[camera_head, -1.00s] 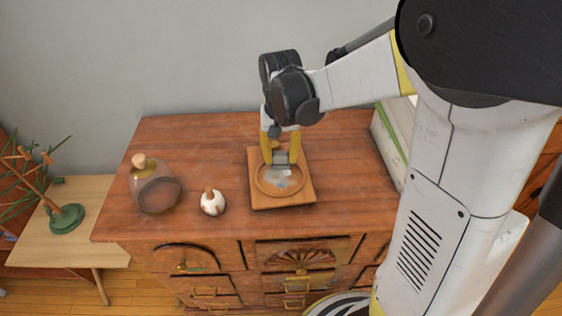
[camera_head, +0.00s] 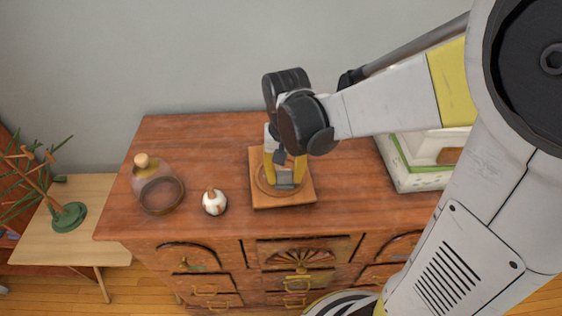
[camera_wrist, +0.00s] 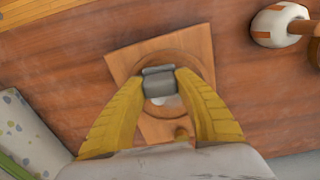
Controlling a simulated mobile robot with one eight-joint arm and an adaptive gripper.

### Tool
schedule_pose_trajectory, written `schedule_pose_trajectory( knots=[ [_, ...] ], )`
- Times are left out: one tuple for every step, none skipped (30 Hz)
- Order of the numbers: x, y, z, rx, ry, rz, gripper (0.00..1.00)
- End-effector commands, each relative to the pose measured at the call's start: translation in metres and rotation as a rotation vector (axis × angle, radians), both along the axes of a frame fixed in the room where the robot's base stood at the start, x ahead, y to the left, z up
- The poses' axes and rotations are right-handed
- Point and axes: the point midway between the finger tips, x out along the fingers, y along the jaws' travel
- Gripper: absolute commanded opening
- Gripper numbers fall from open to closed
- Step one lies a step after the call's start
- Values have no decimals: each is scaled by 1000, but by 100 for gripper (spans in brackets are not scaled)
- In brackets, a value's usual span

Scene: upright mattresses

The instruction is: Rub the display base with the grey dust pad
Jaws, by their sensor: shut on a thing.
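The display base (camera_head: 302,196) is a square wooden board with a round ring in its middle, lying on the dresser top. It also shows in the wrist view (camera_wrist: 125,62). My gripper (camera_head: 286,174) is over the base, its yellow fingers pointing down, shut on the grey dust pad (camera_head: 285,185). In the wrist view the pad (camera_wrist: 158,84) sits between the fingertips, over the ring. It looks low against the base, but I cannot tell whether it touches. A pale patch (camera_wrist: 169,100) shows on the base beside the pad. The pad and fingers hide part of the ring.
A glass dome with a wooden knob (camera_head: 157,188) and a white-and-brown round piece (camera_head: 214,203) stand left of the base on the dresser (camera_head: 190,140). A white-and-green box (camera_head: 405,175) stands to the right. A low table with a plant (camera_head: 68,215) is far left.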

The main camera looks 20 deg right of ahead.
Motion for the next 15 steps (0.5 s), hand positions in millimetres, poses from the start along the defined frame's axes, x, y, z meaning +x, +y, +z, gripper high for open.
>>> schedule_pose_trajectory(
  knots=[
    [-4,1,0,0,0,0,0],
    [-5,1,0,0,0,0,0],
    [-6,1,0,0,0,0,0],
    [-6,1,0,0,0,0,0],
    [-6,1,0,0,0,-1,0],
    [-5,1,0,0,0,-1,0],
    [-5,1,0,0,0,-1,0],
    [-5,1,0,0,0,-1,0],
    [-5,1,0,0,0,0,0],
    [-5,1,0,0,0,-1,0],
    [-4,1,0,0,0,-1,0],
    [-2,1,0,0,0,-1,0],
    [0,0,-1,0,0,-1,0],
    [2,0,-1,0,0,-1,0],
    [6,-1,-1,0,0,-1,0]
  ],
)
